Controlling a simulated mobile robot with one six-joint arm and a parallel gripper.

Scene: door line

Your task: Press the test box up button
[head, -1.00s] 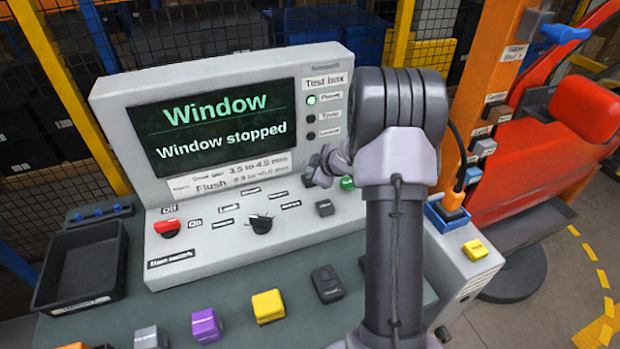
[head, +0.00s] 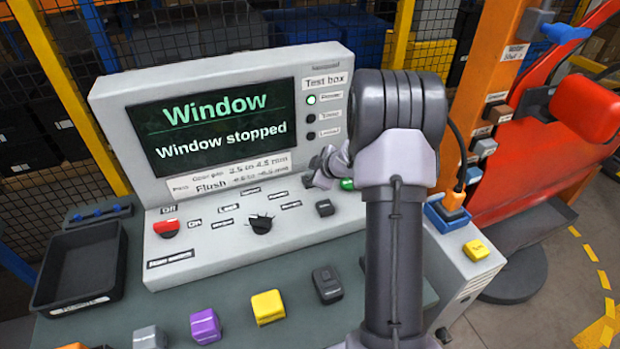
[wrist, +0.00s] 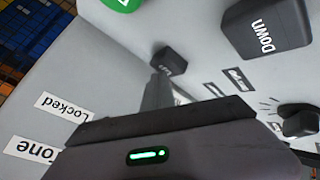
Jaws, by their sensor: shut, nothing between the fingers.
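The test box (head: 225,235) is a grey console whose screen (head: 215,125) reads "Window" and "Window stopped". In the wrist view a small dark button (wrist: 170,57), its lettering looking like "Up", sits on the pale panel just beyond my gripper (wrist: 158,88). A larger dark button marked "Down" (wrist: 265,28) is to its right, and part of a green button (wrist: 120,3) shows at the top edge. In the head view my gripper (head: 322,168) is shut and empty at the panel and hides the up button. I cannot tell whether it touches it.
A dark knob (head: 260,224) and a red switch (head: 167,227) are on the panel. A black tray (head: 42,285) stands at the left. Coloured blocks, including a yellow one (head: 268,307), sit along the front. An orange post (head: 500,75) and red door stand right.

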